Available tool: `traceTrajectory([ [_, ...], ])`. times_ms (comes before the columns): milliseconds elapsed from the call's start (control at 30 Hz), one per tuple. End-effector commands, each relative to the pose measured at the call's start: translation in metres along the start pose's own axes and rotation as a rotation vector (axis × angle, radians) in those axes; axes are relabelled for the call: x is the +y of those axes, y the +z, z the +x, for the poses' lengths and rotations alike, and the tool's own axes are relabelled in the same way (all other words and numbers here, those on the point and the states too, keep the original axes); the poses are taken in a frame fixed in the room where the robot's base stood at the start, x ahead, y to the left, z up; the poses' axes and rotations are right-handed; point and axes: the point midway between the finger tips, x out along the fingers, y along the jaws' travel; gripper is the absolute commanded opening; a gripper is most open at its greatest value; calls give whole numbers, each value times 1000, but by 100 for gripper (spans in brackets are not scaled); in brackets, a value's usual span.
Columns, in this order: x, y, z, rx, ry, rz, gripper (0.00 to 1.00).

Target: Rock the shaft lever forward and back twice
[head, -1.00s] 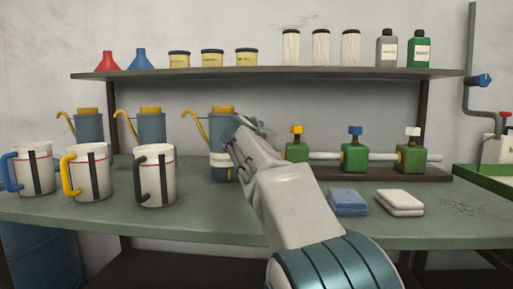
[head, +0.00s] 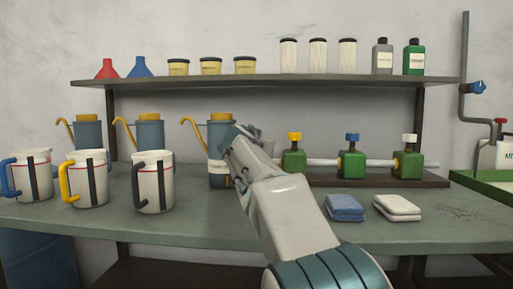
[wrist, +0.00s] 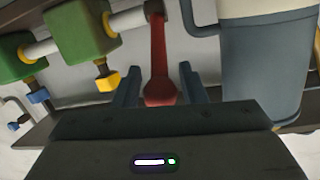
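The shaft lever (wrist: 158,55) is red with a thick rounded end. In the wrist view it runs from a dark collar at the end of the white shaft (wrist: 127,22) down between my two blue fingers. My gripper (wrist: 160,88) is open around the thick end, with a finger on each side; a gap shows on the left, and the right finger looks very close. In the head view my gripper (head: 245,140) is beside the rightmost blue can, and the lever is hidden behind it.
The blue can (head: 221,130) stands close to my gripper and also shows in the wrist view (wrist: 262,65). Green valve blocks (head: 352,165) line the shaft on the other side. Mugs (head: 153,182) stand left; blue and white pads (head: 397,207) lie right. A shelf (head: 270,79) hangs above.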

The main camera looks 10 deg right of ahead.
Motion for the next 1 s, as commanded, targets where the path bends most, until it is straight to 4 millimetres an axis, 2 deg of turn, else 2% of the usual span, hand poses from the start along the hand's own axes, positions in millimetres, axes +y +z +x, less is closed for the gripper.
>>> traceTrajectory([
  [167, -2, 1, -19, 0, -6, 1, 38],
  [500, -1, 2, -86, -1, -8, 2, 38],
  [700, -1, 0, -120, -1, -5, 1, 38],
  [833, -1, 1, -132, -1, -4, 1, 38],
  [1000, -1, 0, -138, 0, -2, 0, 38],
])
